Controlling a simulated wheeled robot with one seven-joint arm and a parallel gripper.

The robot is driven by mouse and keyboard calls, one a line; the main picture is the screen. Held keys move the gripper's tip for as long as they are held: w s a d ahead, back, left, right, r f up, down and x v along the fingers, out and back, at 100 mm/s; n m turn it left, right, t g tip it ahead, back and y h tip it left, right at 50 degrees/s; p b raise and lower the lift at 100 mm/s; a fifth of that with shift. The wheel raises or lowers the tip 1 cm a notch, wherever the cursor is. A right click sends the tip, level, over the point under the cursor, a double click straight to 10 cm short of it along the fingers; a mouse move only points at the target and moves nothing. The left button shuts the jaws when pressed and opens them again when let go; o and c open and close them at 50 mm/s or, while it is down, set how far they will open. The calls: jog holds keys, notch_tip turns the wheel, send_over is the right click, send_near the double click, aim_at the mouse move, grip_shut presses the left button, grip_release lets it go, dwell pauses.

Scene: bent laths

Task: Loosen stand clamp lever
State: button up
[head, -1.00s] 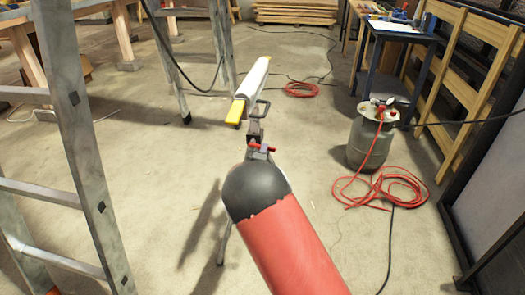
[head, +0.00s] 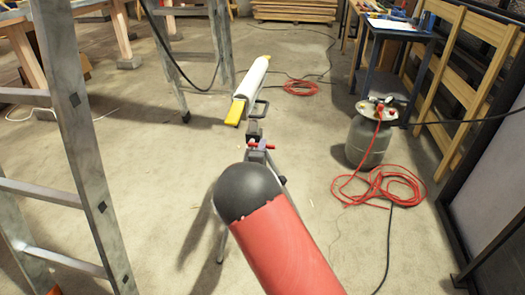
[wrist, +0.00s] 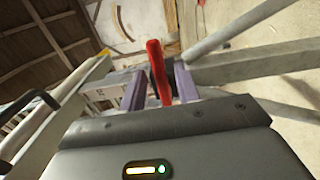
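The red clamp lever (wrist: 158,72) stands between the two purple-grey fingers of my gripper (wrist: 160,86) in the wrist view. The fingers are apart, with narrow gaps seeming to show beside the lever, so my gripper looks open around it. In the head view, red parts of the clamp (head: 260,146) show on the stand (head: 254,130), just beyond my arm's black joint. The stand carries a long white bar with a yellow end (head: 234,112). My gripper is hidden behind my arm in the head view.
A metal ladder (head: 84,150) stands close on the left. A grey tank (head: 368,140) and a coiled red hose (head: 395,186) are on the floor at right. A dark table (head: 392,60) stands behind them. The concrete floor around the stand is mostly clear.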

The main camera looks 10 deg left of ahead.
jog(key=shift+o, duration=0.2)
jog(key=s, duration=0.7)
jog(key=shift+s+b, duration=0.3)
jog(key=shift+s, duration=0.1)
jog(key=s+d+r+m+g+y, duration=0.1)
jog(key=s+d+r+m+g, duration=0.35)
jog(key=d+r, duration=0.3)
jog(key=s+d+r+m+g+y, duration=0.2)
jog(key=s+d+r+m+g, duration=0.15)
jog(key=d+r+m, duration=0.4)
jog(key=s+d+m+g+h, duration=0.1)
jog(key=s+d+m, duration=0.1)
jog(key=s+d, duration=0.3)
jog(key=s+d+m+g+h, duration=0.1)
jog(key=s+d, duration=0.3)
jog(key=s, duration=0.9)
jog(key=s+d+m+g+h, duration=0.1)
jog(key=s+d+m+g, duration=0.1)
jog(key=s+d, duration=0.3)
jog(key=s+m, duration=0.1)
jog(key=s, duration=0.2)
jog(key=shift+s+d+f, duration=0.25)
jog(key=shift+s+d, duration=0.1)
jog(key=shift+s, duration=0.05)
